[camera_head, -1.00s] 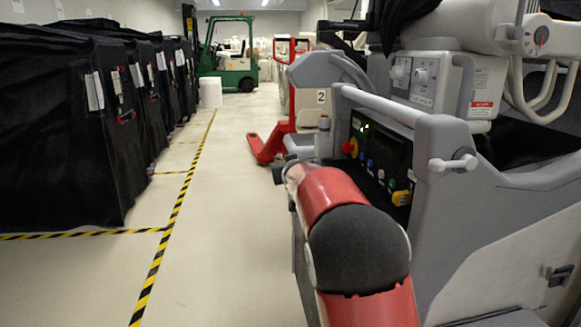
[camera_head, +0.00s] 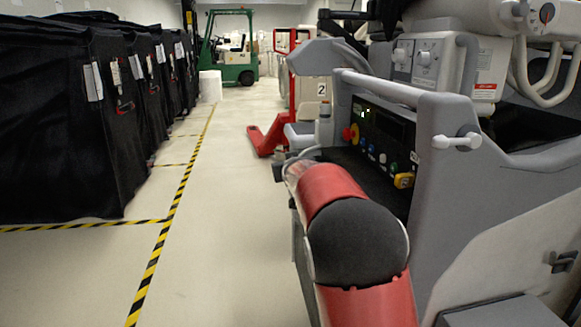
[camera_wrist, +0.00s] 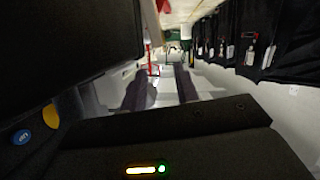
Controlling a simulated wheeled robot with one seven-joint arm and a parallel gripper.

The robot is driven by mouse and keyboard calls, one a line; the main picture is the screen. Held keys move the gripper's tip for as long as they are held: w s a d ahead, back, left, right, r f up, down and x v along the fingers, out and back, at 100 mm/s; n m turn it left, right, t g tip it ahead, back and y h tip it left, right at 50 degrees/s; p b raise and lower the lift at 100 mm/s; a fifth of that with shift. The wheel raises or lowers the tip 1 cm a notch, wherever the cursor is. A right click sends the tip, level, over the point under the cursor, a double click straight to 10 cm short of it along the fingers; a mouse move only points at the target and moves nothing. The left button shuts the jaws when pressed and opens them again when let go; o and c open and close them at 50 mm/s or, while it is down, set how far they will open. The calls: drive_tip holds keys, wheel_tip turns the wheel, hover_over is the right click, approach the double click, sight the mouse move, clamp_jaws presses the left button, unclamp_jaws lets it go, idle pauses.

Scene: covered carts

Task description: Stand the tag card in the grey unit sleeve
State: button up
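The large grey unit (camera_head: 450,170) stands at the right in the head view, with a dark control panel and a pale handrail. I cannot make out its sleeve. White tags (camera_head: 92,82) hang on the black covered carts at the left, and tags also show in the wrist view (camera_wrist: 250,52). I cannot tell which, if any, is the tag card. My gripper (camera_wrist: 160,90) shows in the dim wrist view as two dark fingers with a gap between them. It looks open, with nothing seen between the fingers. In the head view my red and black arm hides it.
Black covered carts (camera_head: 60,130) line the left side. Yellow-black tape (camera_head: 160,250) marks the pale floor, which is clear along the aisle. A red pallet jack (camera_head: 268,138) and a green forklift (camera_head: 236,60) stand farther back.

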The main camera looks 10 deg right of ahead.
drive_tip(key=b+v, duration=0.1)
drive_tip(key=v, duration=0.6)
drive_tip(key=shift+s+b, duration=0.3)
drive_tip(key=shift+s, duration=0.1)
drive_tip(key=shift+r, duration=0.1)
idle(0.4)
